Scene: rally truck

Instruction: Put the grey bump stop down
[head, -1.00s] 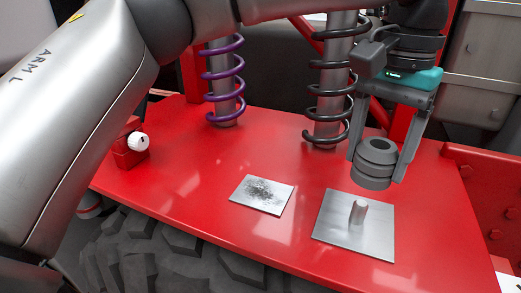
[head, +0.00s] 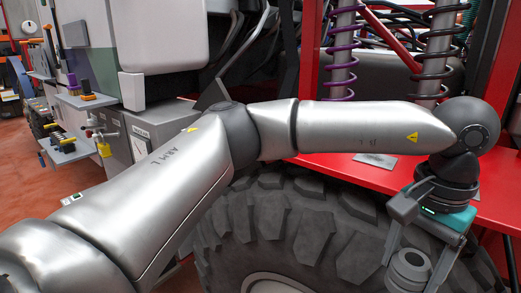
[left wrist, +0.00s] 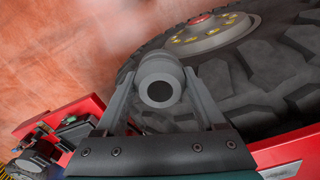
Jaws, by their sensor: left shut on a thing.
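The grey bump stop (head: 411,265) is a dark grey, round, ribbed part with a hole in its end. My left gripper (head: 412,274) is shut on it, with one finger on each side. They hang in front of the red deck (head: 497,205) and beside the big tyre, at the lower right of the head view. The left wrist view shows the bump stop (left wrist: 160,78) end-on between the fingers, with the tyre and floor beyond it. My right gripper is not in view.
The knobbly tyre (head: 285,215) fills the lower middle. Purple (head: 342,65) and black (head: 435,70) coil springs stand behind my arm. A small grey plate (head: 375,161) lies on the deck. A shelf unit (head: 88,102) stands left, with bare reddish floor (head: 25,185) before it.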

